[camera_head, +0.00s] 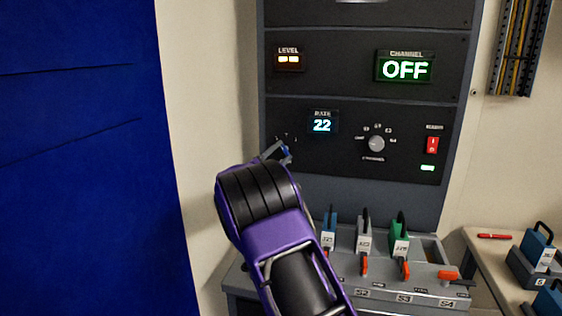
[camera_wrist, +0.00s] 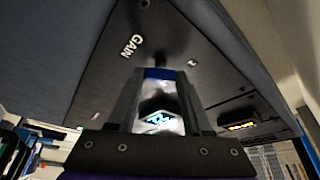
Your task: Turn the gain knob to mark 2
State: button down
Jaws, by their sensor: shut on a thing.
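My gripper (camera_head: 275,151) is at the left side of the lower black panel (camera_head: 344,167), shut on the gain knob (camera_head: 286,151), of which only a small blue part shows in the head view. In the wrist view, the gripper (camera_wrist: 160,78) has its two fingers on either side of the knob (camera_wrist: 158,73), which shows a blue edge. A bright, shiny face with cyan patches shows between the fingers. The GAIN lettering (camera_wrist: 131,46) and one small mark (camera_wrist: 193,63) show beside it. Which mark the knob points to cannot be told.
A channel knob (camera_head: 376,144) and a red rocker switch (camera_head: 432,145) are to the right. The channel display (camera_head: 405,68) reads OFF; the level display (camera_head: 289,60) shows lit bars. Handled plugs (camera_head: 364,243) stand on a grey block below.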

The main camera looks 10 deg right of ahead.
jog(key=m+g+b, duration=0.1)
jog(key=m+b, duration=0.1)
jog(key=m, duration=0.1)
jog(key=shift+m, duration=0.4)
jog(key=shift+a+r+m+g+y+b, duration=0.15)
jog(key=shift+m+g, duration=0.1)
jog(key=shift+m, duration=0.3)
jog(key=shift+d+m+g+y+b, duration=0.15)
jog(key=shift+m+g, duration=0.15)
jog(key=shift+m, duration=0.2)
jog(key=shift+a+r+m+g+b, duration=0.15)
jog(key=shift+m+g, duration=0.1)
jog(key=shift+m, duration=0.3)
jog(key=shift+c, duration=1.6)
grip_release()
